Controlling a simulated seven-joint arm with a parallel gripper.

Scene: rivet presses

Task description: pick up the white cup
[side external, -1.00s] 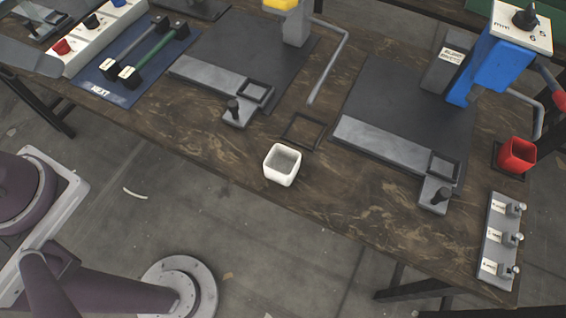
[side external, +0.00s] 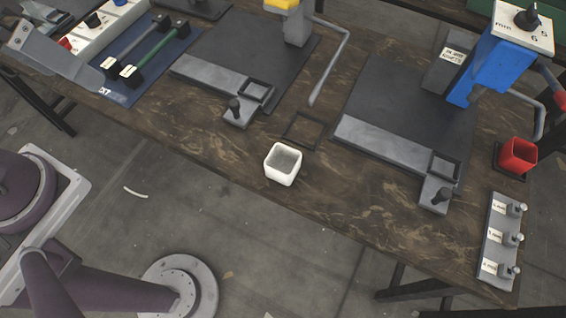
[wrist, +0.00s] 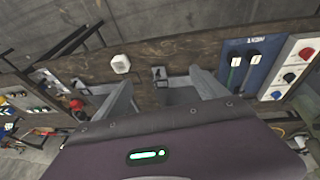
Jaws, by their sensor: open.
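The white cup (side external: 283,165) stands upright near the front edge of the wooden table, beside an empty dark square frame (side external: 300,130). It is a rounded square cup, open at the top. In the wrist view the white cup (wrist: 121,63) is beyond and to the left of my gripper (wrist: 162,88), whose two grey fingers are spread wide with nothing between them. In the side view part of my gripper (side external: 75,65) shows at the upper left, above the blue mat, well apart from the cup.
A blue press (side external: 490,70) stands at the right and a yellow-topped press (side external: 290,20) at the back. A red cup (side external: 517,156) sits at the far right near a grey switch strip (side external: 502,240). A blue mat (side external: 125,92) holds two handled bars. The table around the white cup is mostly clear.

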